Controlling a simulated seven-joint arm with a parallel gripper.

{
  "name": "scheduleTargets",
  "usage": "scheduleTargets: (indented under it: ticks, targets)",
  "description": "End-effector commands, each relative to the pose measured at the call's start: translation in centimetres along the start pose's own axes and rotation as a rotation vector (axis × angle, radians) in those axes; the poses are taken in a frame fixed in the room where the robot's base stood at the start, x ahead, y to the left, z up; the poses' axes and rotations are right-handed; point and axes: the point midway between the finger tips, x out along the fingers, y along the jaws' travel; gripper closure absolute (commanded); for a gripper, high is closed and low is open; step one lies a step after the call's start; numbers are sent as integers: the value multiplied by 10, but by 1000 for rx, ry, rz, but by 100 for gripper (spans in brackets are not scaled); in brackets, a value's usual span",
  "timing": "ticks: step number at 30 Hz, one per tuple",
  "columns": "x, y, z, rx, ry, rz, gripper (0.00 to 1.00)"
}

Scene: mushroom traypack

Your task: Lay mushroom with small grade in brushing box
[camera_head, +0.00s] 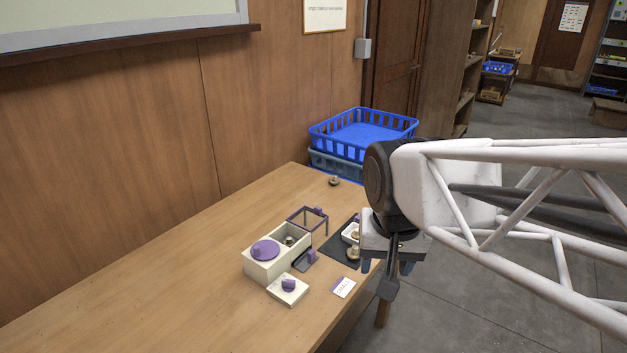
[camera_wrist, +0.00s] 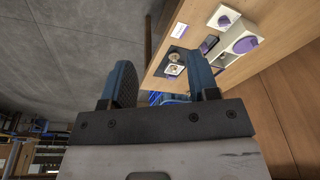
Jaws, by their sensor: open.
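A cream box (camera_head: 262,268) stands on the table, with a round purple lid (camera_head: 265,249) on one part and a brown mushroom (camera_head: 289,241) in its open part. An open purple frame (camera_head: 308,217) stands at its far side. A mushroom (camera_head: 353,253) lies on a dark mat (camera_head: 330,247), and another mushroom (camera_head: 355,236) is in a small white tray (camera_head: 346,238). One more mushroom (camera_head: 333,181) lies near the crates. My gripper (camera_head: 386,266) is open and empty past the table's right edge; its spread blue fingers also show in the wrist view (camera_wrist: 163,85).
A white block with a purple knob (camera_head: 287,290) and a white card (camera_head: 343,288) with purple print lie near the front edge. A purple-topped dark piece (camera_head: 306,259) sits beside the cream box. Stacked blue crates (camera_head: 322,144) stand at the back. The table's left is clear.

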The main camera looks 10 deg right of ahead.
Motion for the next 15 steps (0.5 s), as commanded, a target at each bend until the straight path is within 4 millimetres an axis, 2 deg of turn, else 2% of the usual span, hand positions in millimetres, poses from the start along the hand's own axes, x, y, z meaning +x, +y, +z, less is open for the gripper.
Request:
scheduleTargets:
  ticks: [1, 3, 6, 15]
  targets:
    - [1, 5, 13, -44, 13, -6, 45]
    - [2, 9, 26, -102, 26, -11, 45]
    - [5, 14, 40, -167, 40, -16, 45]
    - [7, 17, 50, -222, 52, -18, 45]
